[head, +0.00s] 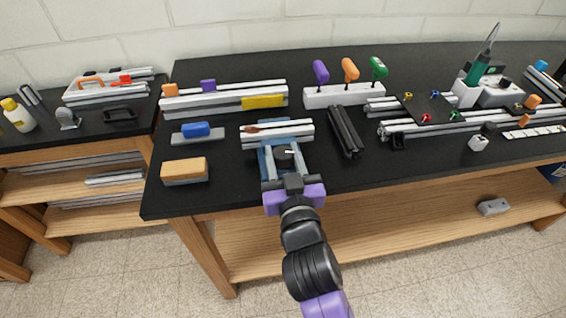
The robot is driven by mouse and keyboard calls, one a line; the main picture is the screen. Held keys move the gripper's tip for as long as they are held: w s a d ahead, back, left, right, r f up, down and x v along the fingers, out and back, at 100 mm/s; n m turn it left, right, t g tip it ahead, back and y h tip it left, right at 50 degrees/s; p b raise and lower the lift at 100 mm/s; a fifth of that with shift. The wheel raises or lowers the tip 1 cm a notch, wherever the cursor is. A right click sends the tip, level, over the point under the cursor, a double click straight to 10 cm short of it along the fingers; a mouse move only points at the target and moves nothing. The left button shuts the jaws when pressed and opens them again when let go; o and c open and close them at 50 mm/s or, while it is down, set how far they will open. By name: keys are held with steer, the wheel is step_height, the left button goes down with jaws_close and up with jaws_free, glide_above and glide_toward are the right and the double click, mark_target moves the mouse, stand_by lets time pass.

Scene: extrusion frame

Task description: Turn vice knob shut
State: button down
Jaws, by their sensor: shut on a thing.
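A blue vice (266,161) sits at the front edge of the black bench. A light extrusion bar (295,133) lies across the vice, toward its back. The dark round vice knob (285,158) shows at the front of the vice, partly hidden by my gripper. My gripper (287,166), at the end of my purple and black arm, reaches in from the front and is shut on the knob. The fingertips are small here, and the exact contact is hard to see.
An orange-topped block (184,170) and a blue-handled tool (196,130) lie left of the vice. Dark bars (345,132) lie close on its right. Screwdrivers stand in a white holder (343,95) behind. The bench top (230,178) is clear between block and vice.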

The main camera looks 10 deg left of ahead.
mark_target(283, 164)
steer(key=shift+a+f+m+h+b, duration=0.15)
steer(key=shift+m+h+b, duration=0.45)
steer(key=shift+b, duration=1.35)
steer(key=shift+t+h+b, duration=0.3)
steer(key=shift+h, duration=0.1)
steer(key=c, duration=0.9)
jaws_free()
steer(key=shift+o, duration=0.2)
steer(key=shift+s+d+b, duration=0.15)
steer(key=shift+s+d, duration=0.1)
steer(key=shift+s, duration=1.05)
steer(key=shift+s+d+b, duration=0.1)
steer(key=shift+s+d, duration=0.2)
steer(key=shift+s, duration=0.95)
steer(key=shift+s+d+b, duration=0.15)
steer(key=shift+s+d, duration=0.1)
steer(key=shift+s, duration=1.05)
